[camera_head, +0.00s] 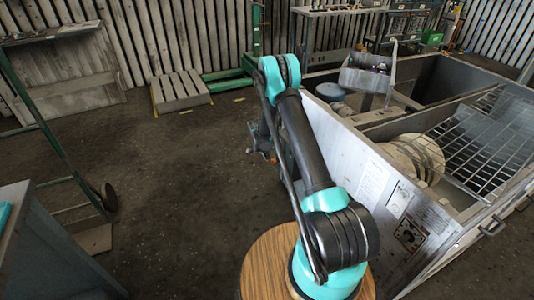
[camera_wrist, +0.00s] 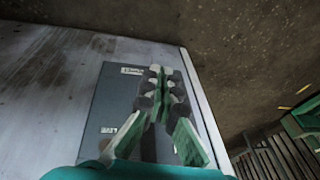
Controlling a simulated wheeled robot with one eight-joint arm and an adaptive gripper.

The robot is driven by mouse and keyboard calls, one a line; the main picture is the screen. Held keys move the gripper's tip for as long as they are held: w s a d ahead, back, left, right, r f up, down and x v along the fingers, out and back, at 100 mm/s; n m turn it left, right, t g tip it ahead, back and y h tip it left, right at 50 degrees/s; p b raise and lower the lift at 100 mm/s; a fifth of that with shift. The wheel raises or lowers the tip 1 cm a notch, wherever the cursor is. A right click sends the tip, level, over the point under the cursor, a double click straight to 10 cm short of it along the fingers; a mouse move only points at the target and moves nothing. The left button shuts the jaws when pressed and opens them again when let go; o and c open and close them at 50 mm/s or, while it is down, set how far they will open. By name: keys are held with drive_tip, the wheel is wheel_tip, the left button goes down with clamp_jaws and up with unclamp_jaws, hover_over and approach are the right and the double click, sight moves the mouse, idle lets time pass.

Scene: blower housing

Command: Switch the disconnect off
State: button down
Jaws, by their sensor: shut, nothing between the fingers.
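In the wrist view, a dark grey box (camera_wrist: 112,98), which looks like the disconnect, sits on a pale metal panel. It has a small white label near its top and another near its lower left. My gripper (camera_wrist: 161,78) is shut and empty, its fingertips in front of the right part of the box. The fingers hide that part, and I see no switch handle. I cannot tell whether the fingertips touch the box. In the head view my gripper is mostly hidden behind my arm, beside the near side of the large metal housing (camera_head: 345,150), and the grey box does not show.
In the head view, the open-topped housing holds a round pale part (camera_head: 412,158) and a wire grating (camera_head: 485,140). A wooden pallet (camera_head: 180,92) lies on the floor at the back. A hand truck (camera_head: 60,150) stands at left. The floor between is clear.

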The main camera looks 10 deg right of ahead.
drive_tip(key=shift+s+x, duration=0.15)
drive_tip(key=shift+x, duration=0.85)
drive_tip(key=shift+s+x, duration=0.15)
drive_tip(key=shift+x, duration=0.85)
